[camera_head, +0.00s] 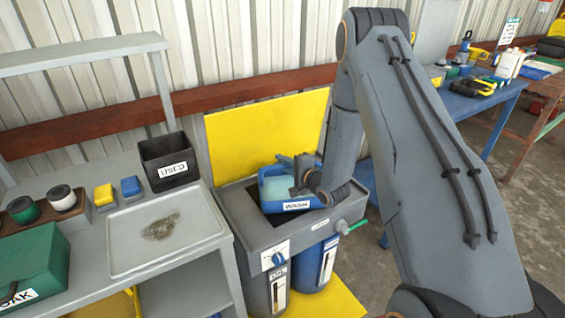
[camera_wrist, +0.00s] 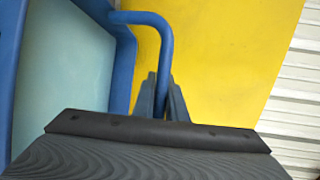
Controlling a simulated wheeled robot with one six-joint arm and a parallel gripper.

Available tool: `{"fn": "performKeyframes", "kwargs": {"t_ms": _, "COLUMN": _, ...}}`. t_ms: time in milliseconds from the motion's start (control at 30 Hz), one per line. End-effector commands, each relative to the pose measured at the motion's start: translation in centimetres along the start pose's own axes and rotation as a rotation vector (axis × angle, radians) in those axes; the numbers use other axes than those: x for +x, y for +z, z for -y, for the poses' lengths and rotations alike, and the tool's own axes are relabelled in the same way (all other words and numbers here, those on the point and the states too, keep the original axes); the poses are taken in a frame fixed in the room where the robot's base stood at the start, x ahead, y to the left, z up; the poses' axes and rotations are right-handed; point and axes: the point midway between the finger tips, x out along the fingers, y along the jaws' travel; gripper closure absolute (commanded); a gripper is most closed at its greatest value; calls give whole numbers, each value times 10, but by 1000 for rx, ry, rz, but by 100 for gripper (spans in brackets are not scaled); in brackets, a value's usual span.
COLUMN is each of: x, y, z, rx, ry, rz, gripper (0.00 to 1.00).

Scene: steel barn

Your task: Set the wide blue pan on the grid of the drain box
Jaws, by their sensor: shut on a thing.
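The wide blue pan (camera_head: 268,207) has a "WASH" label on its front wall and pale blue-green inside. It is over the dark opening of the grey drain box (camera_head: 262,240). I cannot tell whether it touches the grid, which is mostly hidden under it. My gripper (camera_head: 302,178) is at the pan's right side. In the wrist view the pan (camera_wrist: 122,70) fills the left, and my gripper (camera_wrist: 163,98) is shut on its bent blue handle.
A yellow panel (camera_head: 262,130) stands behind the box. A green-handled tap (camera_head: 352,227) sticks out at its right. To the left, a grey bench holds a metal tray (camera_head: 125,255), a black "USED" bin (camera_head: 167,162) and small blocks.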

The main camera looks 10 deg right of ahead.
Motion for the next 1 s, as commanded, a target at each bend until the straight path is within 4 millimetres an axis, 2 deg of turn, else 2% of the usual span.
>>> {"fn": "performKeyframes", "kwargs": {"t_ms": 133, "x": 1, "y": -1, "z": -2, "rx": -1, "ry": -3, "rz": 0, "gripper": 100}}
{"fn": "performKeyframes", "kwargs": {"t_ms": 167, "x": 1, "y": 0, "z": -3, "rx": 0, "ry": 0, "rz": 0, "gripper": 86}}
{"fn": "performKeyframes", "kwargs": {"t_ms": 267, "x": 0, "y": 0, "z": -3, "rx": 0, "ry": 0, "rz": 0, "gripper": 70}}
{"fn": "performKeyframes", "kwargs": {"t_ms": 667, "x": -3, "y": 0, "z": 1, "rx": 1, "ry": 1, "rz": -1, "gripper": 69}}
{"fn": "performKeyframes", "kwargs": {"t_ms": 767, "x": -16, "y": -1, "z": 0, "rx": 0, "ry": 2, "rz": -3, "gripper": 69}}
{"fn": "performKeyframes", "kwargs": {"t_ms": 1000, "x": -64, "y": -1, "z": -1, "rx": 2, "ry": 2, "rz": -3, "gripper": 69}}
